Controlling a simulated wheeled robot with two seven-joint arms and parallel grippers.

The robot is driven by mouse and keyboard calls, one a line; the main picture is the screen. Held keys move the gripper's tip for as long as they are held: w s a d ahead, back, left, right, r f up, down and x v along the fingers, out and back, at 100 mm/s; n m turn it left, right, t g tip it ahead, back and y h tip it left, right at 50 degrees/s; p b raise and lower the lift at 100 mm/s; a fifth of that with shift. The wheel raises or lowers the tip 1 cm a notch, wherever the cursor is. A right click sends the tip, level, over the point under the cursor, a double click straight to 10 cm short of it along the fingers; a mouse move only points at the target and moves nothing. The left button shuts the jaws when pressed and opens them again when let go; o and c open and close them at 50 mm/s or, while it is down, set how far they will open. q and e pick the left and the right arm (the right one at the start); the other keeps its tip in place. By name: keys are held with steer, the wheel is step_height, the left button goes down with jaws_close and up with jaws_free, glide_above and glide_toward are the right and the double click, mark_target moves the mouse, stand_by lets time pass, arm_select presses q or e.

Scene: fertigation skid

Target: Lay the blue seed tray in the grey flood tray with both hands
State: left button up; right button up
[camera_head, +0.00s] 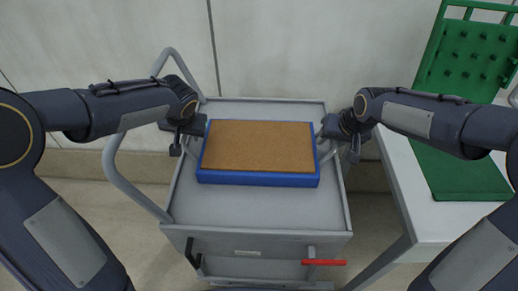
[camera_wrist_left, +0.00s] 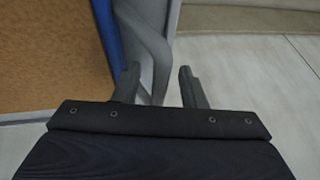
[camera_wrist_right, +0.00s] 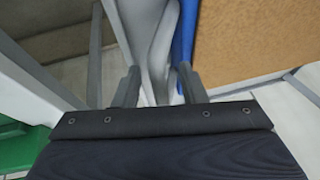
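The blue seed tray (camera_head: 258,179), with a flat brown top, sits level inside the rim of the grey flood tray (camera_head: 255,210) on a trolley. It looks to be resting there, though its underside is hidden. A grey curved handle stands at each short side. My left gripper (camera_head: 184,143) is at the seed tray's left side, its fingers apart around the left handle (camera_wrist_left: 150,50). My right gripper (camera_head: 344,140) is at the right side, its fingers apart around the right handle (camera_wrist_right: 160,55). Gaps show between fingers and handles in both wrist views.
A grey tubular loop (camera_head: 122,180) rises at the trolley's left. A red-gripped lever (camera_head: 323,262) is on its front. At right stands a white table (camera_head: 405,190) with a green mat (camera_head: 460,178) and a green studded panel (camera_head: 468,55). A pale wall is behind.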

arm_select(q)
steer(key=shift+w+a+f, duration=0.1)
steer(key=shift+w+f, duration=0.05)
steer(key=shift+f, duration=0.35)
arm_select(e)
steer(key=shift+w+a+f, duration=0.1)
steer(key=shift+w+f, duration=0.1)
steer(key=shift+f, duration=0.3)
arm_select(q)
jaws_close()
arm_select(e)
jaws_close()
arm_select(q)
steer(key=shift+r, duration=0.15)
arm_select(e)
steer(key=shift+r, duration=0.1)
